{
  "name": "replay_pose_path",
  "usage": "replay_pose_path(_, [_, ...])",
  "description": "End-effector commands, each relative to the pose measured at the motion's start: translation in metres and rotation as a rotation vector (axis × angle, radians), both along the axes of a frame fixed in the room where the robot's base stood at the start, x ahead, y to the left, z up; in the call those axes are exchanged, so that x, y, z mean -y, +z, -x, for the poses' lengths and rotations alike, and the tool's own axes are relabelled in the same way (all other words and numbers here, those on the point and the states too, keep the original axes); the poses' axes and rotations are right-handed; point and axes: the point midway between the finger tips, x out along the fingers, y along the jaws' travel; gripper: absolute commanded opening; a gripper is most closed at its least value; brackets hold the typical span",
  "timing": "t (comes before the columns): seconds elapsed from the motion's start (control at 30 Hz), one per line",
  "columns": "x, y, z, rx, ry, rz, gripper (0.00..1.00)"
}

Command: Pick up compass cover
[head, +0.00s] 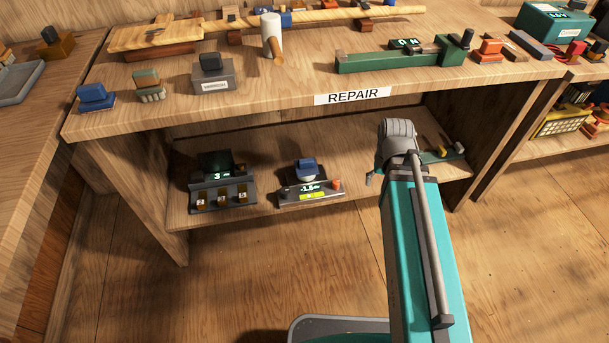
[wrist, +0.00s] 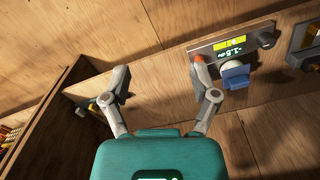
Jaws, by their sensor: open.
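No part in view is clearly marked as the compass cover. The blue part also shows in the wrist view (wrist: 235,75), at the right. My gripper (wrist: 160,68) is open and empty in the wrist view. Its right fingertip overlaps the device's orange knob in the picture; I cannot tell whether they touch.
Left of the device is a dark unit (head: 222,192) with several brass parts. A green piece with a yellow part (head: 443,154) lies at the shelf's right. The bench top (head: 130,115) overhangs the shelf. It holds a labelled grey box (head: 213,78) and a green holder (head: 380,62).

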Motion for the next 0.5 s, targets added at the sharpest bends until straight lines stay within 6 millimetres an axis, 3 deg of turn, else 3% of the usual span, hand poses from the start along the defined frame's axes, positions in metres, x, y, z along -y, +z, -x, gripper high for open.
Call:
replay_pose_path(0.03, [-0.002,-0.019,-0.005,0.0,-0.013,0.0,0.77])
replay_pose_path(0.3, [-0.022,-0.06,-0.042,0.0,-0.155,-0.001,0.77])
replay_pose_path(0.5, [-0.053,-0.072,-0.088,0.0,-0.361,0.0,0.77])
